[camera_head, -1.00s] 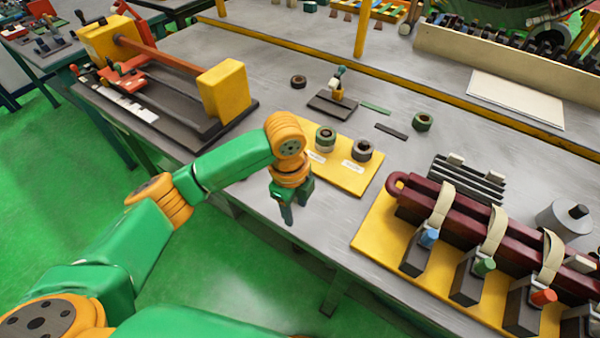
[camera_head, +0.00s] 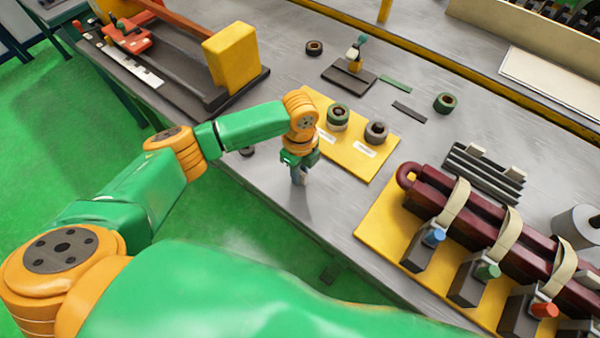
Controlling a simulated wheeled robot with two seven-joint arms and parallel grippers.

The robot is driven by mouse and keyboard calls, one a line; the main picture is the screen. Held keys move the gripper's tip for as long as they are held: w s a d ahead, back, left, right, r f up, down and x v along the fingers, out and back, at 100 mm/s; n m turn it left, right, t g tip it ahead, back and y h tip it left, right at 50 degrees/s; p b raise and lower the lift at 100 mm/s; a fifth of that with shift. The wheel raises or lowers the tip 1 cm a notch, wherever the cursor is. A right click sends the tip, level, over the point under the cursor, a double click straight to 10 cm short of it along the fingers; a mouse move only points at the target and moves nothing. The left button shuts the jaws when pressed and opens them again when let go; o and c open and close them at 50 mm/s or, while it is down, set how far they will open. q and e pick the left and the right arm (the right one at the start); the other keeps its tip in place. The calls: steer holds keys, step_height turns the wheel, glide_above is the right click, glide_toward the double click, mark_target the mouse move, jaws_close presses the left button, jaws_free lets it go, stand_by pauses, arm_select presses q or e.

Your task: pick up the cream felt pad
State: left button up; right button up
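A flat cream sheet (camera_head: 550,82) lies at the upper right. I cannot tell for sure which of these is the felt pad. My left gripper (camera_head: 300,179) points down over the table near its front edge, left of the yellow board and well apart from the cream pieces. Its fingers are too small and overlapped to tell whether they are open. My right gripper is not in view.
A yellow board (camera_head: 370,170) with two ring-shaped rolls is just right of the gripper. A dark red strapped coil (camera_head: 430,190) on a yellow base (camera_head: 376,222) stands at the right. A yellow-ended fixture (camera_head: 232,60) is at the upper left. Grey tabletop before the board is clear.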

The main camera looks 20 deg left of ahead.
arm_select(q)
steer(key=shift+s+r, duration=0.15)
steer(key=shift+s, duration=0.05)
jaws_close()
steer(key=shift+w, duration=0.15)
